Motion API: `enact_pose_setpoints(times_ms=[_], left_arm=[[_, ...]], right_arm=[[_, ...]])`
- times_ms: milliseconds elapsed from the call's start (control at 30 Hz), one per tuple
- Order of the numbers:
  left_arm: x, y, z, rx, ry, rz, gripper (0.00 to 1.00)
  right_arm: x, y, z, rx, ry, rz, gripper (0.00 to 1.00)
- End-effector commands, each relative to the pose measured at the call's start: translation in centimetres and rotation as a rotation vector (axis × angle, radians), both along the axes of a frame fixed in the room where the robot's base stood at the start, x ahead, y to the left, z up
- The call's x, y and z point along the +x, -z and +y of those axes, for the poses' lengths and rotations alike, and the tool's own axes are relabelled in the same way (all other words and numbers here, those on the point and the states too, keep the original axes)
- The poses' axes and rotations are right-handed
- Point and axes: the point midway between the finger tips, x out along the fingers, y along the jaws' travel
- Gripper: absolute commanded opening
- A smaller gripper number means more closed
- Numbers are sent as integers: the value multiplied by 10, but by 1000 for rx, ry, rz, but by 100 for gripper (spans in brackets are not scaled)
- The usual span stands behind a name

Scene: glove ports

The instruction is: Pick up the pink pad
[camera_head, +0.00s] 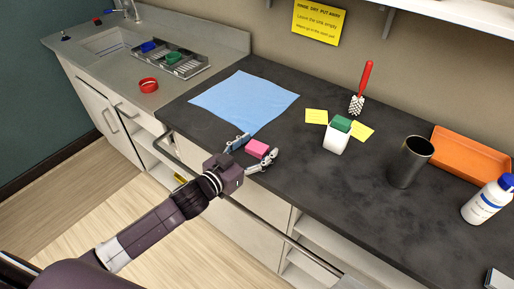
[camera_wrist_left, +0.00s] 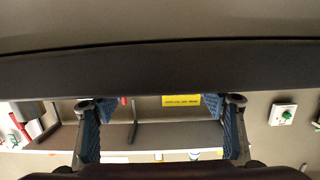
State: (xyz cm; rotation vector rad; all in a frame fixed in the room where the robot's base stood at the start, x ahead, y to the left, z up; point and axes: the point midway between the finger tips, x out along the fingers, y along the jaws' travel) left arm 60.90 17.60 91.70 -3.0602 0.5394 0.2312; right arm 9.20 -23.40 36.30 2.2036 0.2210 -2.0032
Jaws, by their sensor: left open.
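The pink pad (camera_head: 257,148) is a small block at the front edge area of the dark countertop in the head view. My left gripper (camera_head: 260,146) is open, with one finger to the pad's left and the other on its right side. The pad shows between the fingers; I cannot tell whether either finger touches it. In the left wrist view the two blue-lined fingers of my left gripper (camera_wrist_left: 163,130) stand wide apart, and I cannot make out the pad between them. My right gripper is not in view.
A blue cloth (camera_head: 246,101) lies behind the pad. To the right stand a white holder (camera_head: 335,142) with a green pad, a dark cup (camera_head: 408,163), an orange tray (camera_head: 470,154) and a white bottle (camera_head: 485,202). A rail (camera_head: 290,240) runs along the counter front.

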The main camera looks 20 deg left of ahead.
Motion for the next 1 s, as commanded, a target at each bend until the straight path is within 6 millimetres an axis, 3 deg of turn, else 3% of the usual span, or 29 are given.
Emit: enact_pose_setpoints(times_ms=[33,333,767,1000], left_arm=[[0,0,0,0,0,0,66],[0,0,0,1,-1,0,33],[0,-3,1,1,-1,-1,33],[0,-30,0,3,2,-6,33]], right_arm=[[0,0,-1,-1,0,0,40],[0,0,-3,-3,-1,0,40],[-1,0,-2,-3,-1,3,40],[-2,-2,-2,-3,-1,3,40]])
